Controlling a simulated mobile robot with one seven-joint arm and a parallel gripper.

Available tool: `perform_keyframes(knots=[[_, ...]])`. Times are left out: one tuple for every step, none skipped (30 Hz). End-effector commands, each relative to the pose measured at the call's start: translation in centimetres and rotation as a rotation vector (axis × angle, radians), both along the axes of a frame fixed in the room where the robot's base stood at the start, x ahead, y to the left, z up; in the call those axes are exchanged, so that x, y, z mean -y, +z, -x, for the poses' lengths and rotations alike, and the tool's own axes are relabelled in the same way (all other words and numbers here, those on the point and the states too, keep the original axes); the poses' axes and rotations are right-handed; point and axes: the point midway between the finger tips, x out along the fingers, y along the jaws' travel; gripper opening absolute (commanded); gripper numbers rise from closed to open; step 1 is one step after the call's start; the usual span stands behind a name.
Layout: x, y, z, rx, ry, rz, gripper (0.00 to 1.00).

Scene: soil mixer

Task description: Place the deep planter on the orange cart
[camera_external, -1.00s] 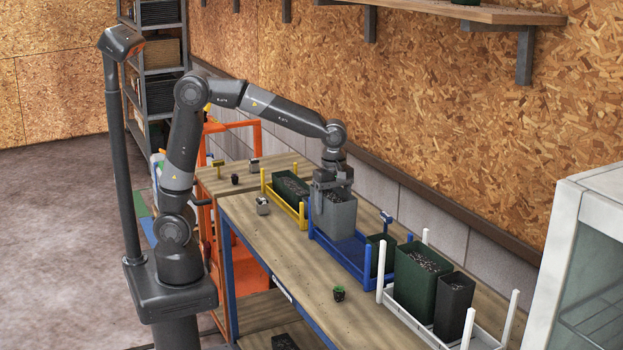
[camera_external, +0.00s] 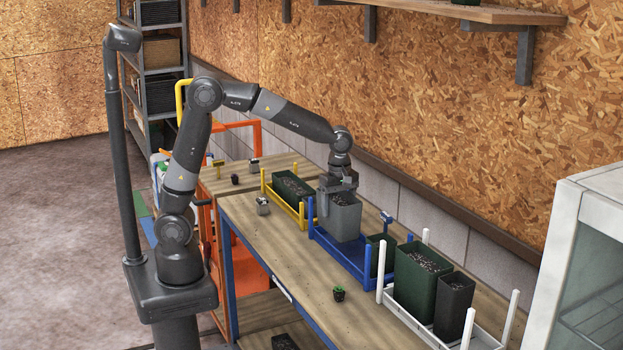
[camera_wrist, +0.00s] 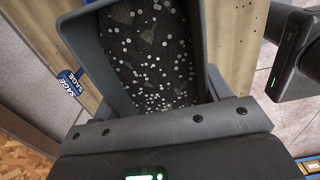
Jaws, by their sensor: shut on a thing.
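A deep grey planter (camera_external: 343,220) with dark, white-flecked soil stands upright at the blue-railed tray (camera_external: 355,266) on the workbench. The orange cart (camera_external: 252,262) stands at the far left end of the workbench, partly hidden behind my arm.
A yellow-railed tray (camera_external: 283,203) with a dark green planter (camera_external: 291,187) is left of the grey one. A small green box (camera_external: 380,252) and a white-railed tray (camera_external: 425,327) with two planters are on the right. A small seedling pot (camera_external: 339,294) sits near the front edge.

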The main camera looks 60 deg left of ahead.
Motion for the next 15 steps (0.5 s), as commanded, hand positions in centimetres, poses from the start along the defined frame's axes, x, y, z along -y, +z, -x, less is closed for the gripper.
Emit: perform_keyframes(knots=[[-0.7,-0.6,-0.6,-0.002,0.003,-0.001,0.38],[-1.1,-0.9,-1.0,-0.002,0.004,-0.001,0.38],[-1.6,-1.3,-1.5,-0.001,0.004,-0.001,0.38],[-1.9,-1.6,-1.9,-0.001,0.003,-0.001,0.38],[-2.3,-1.9,-2.3,-0.001,0.004,-0.001,0.38],[-2.8,-2.3,-2.8,-0.001,0.004,-0.001,0.38],[-3.1,-2.7,-3.1,-0.001,0.003,-0.001,0.38],[-3.4,-3.0,-3.5,-0.001,0.004,-0.001,0.38],[-3.9,-3.5,-3.9,-0.001,0.003,-0.001,0.38],[-3.7,-4.1,-3.8,-0.003,0.000,-0.001,0.38],[-3.7,-4.7,-3.7,-0.003,-0.001,-0.001,0.38],[-3.7,-5.5,-3.7,-0.004,0.000,-0.001,0.38],[-3.7,-6.0,-3.7,-0.003,0.000,-0.001,0.38],[-3.7,-6.5,-3.7,-0.002,0.000,-0.001,0.38],[-3.7,-7.1,-3.7,-0.002,0.000,-0.001,0.38]])
